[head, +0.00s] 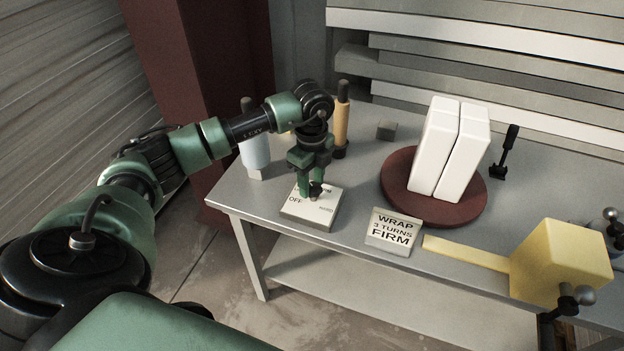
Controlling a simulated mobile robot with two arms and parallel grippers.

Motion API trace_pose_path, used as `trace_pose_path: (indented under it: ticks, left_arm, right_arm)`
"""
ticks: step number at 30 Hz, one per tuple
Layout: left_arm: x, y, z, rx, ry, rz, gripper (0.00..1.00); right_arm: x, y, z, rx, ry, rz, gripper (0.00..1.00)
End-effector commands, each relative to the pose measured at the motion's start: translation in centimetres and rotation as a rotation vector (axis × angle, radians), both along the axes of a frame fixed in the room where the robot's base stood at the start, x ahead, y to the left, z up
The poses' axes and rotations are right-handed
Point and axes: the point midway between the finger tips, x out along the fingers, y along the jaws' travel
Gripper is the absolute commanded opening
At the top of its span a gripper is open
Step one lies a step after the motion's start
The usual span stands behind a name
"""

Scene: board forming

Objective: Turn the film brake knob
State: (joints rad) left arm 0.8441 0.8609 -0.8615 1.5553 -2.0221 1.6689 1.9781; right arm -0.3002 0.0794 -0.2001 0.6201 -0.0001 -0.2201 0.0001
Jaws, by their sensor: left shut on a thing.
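The film brake panel (294,209) is a small pale plate near the left front of the grey table, with "OFF" readable at its left side. The dark brake knob (317,188) stands on it. My left gripper (312,192) points down over the panel and is shut on the knob. The gripper's fingers hide part of the knob and some of the panel's lettering. My right gripper is not in view.
A sign (394,232) reads "WRAP 3 TURNS FIRM". White blocks (450,150) stand on a dark red turntable (398,190). A yellow block (560,262) sits at right. A white film roll (255,153) and an orange-brown roll (342,122) stand behind my left arm.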

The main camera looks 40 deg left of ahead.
Motion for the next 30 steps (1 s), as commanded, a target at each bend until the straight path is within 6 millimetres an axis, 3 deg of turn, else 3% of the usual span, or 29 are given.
trace_pose_path:
  ticks: [30]
  left_arm:
    - [-0.3,0.0,0.4,0.0,-0.007,0.905,0.0]
  right_arm:
    - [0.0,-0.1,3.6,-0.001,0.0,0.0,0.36]
